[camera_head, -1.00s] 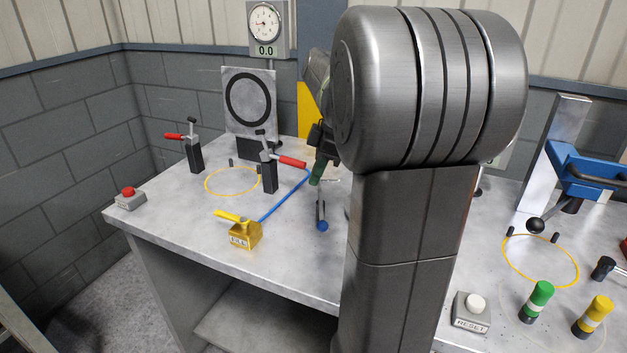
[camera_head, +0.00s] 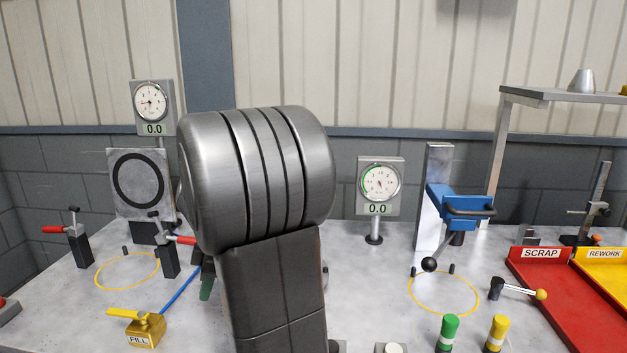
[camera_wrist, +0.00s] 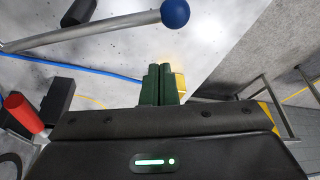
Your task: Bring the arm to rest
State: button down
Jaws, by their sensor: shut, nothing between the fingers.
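In the wrist view my gripper (camera_wrist: 161,85) points over the bench, its two green fingers side by side, shut and empty. A metal lever with a blue ball knob (camera_wrist: 175,13) crosses the top of that view, apart from the fingertips. The yellow FILL valve (camera_wrist: 179,82) shows partly behind the fingers. In the head view my grey arm stands in the middle and hides most of my gripper. A green finger (camera_head: 206,289) shows at the arm's left edge, near the blue hose (camera_head: 181,291).
Red-handled clamps (camera_head: 79,239) stand at the left by a plate with a black ring (camera_head: 138,183). At the right are a blue press (camera_head: 460,205), green (camera_head: 448,333) and yellow (camera_head: 496,334) posts, a red SCRAP tray (camera_head: 555,295) and a yellow REWORK tray (camera_head: 602,262).

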jog(key=a+m, duration=0.1)
jog(key=m, duration=0.1)
jog(key=w+a+f+m+t, duration=0.1)
jog(key=shift+m+p, duration=0.4)
jog(key=shift+w+a+f+t, duration=0.1)
jog(key=shift+w+a+t, duration=0.05)
jog(key=shift+a+t, duration=0.15)
jog(key=shift+w+a+r, duration=0.1)
jog(key=shift+a+r, duration=0.25)
jog(key=shift+r, duration=0.3)
jog(key=shift+a+r, duration=0.3)
jog(key=shift+r, duration=0.35)
